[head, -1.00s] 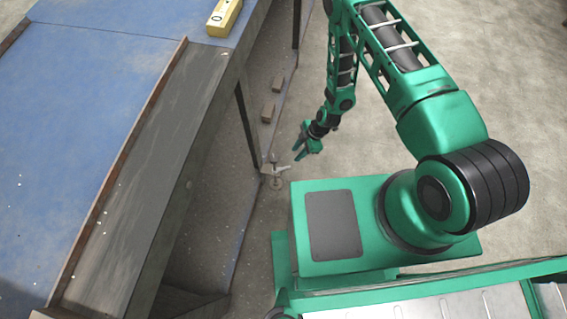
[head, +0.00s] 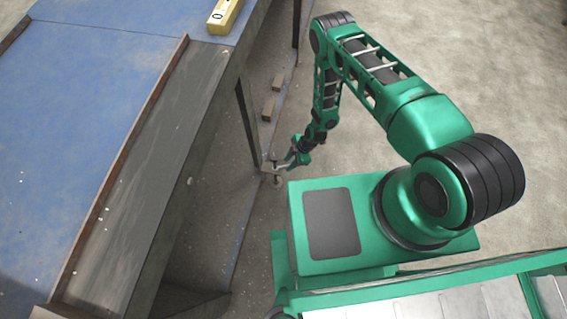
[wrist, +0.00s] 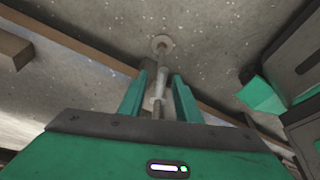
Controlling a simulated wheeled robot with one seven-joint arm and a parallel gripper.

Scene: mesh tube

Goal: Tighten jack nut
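The jack (head: 276,181) is a small grey metal piece low beside the table's leg in the head view. In the wrist view its threaded rod (wrist: 157,112) runs up to a round foot plate (wrist: 162,42). A pale nut-like collar (wrist: 152,103) sits on the rod, but its exact shape is unclear. My gripper (wrist: 160,80) is open, one green finger on each side of the rod, with gaps visible. In the head view my gripper (head: 290,160) is at the jack, and its fingertips overlap it.
The blue-topped table (head: 90,90) fills the left, with a yellow level (head: 224,17) on it. Its dark leg (head: 247,115) stands close to the jack. Small wooden blocks (head: 268,108) lie on the floor beyond. Open floor lies to the right of my arm.

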